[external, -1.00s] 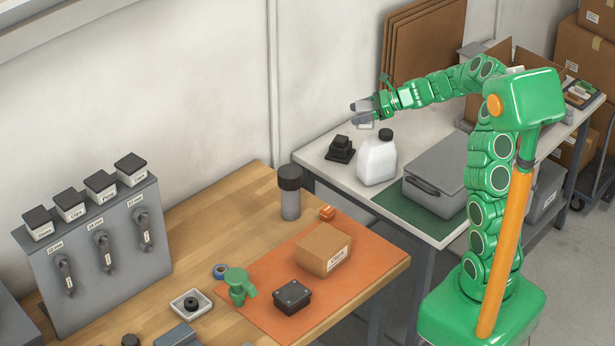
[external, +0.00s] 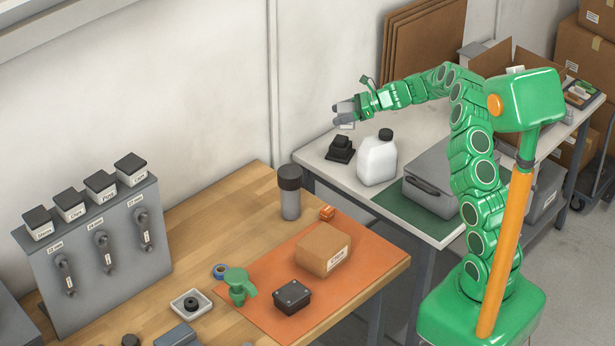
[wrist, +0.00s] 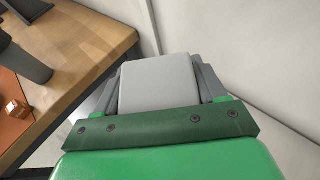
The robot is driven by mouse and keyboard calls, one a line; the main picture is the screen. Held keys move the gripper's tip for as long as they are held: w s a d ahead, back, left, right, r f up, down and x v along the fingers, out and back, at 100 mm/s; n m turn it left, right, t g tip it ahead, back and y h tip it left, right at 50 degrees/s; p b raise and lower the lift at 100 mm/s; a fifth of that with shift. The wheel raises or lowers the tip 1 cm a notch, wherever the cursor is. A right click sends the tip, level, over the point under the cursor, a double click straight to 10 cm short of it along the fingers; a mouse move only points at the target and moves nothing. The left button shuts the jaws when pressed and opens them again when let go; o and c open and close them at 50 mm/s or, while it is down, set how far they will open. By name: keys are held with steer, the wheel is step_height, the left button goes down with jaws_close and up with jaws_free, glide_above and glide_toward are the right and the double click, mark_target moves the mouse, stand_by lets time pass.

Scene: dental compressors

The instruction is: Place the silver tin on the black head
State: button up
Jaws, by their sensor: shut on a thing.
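My gripper (external: 344,111) is shut on the silver tin (wrist: 158,82), a pale grey box with rounded edges between the two grey fingers in the wrist view. A black block with bolts on top (external: 293,297) sits on the orange mat of the wooden bench. I cannot tell for sure which of these two is the black head. Neither touches the tin.
A white jug (external: 378,160) stands right of the stepped object, with a grey case (external: 437,180) beyond it. The wooden bench holds a dark-capped cylinder (external: 290,195), a carton (external: 323,250) and a green fitting (external: 238,287). The wall is close behind.

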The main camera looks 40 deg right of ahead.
steer(key=shift+w+d+f, duration=0.15)
steer(key=shift+w+f, duration=0.45)
steer(key=shift+f, duration=0.15)
steer(key=shift+w+d+f, duration=0.15)
steer(key=shift+w+f, duration=0.45)
steer(key=shift+f, duration=0.1)
steer(key=shift+w+f, duration=0.1)
steer(key=shift+f, duration=1.55)
steer(key=shift+f, duration=0.1)
steer(key=o, duration=1.3)
steer(key=shift+c, duration=0.2)
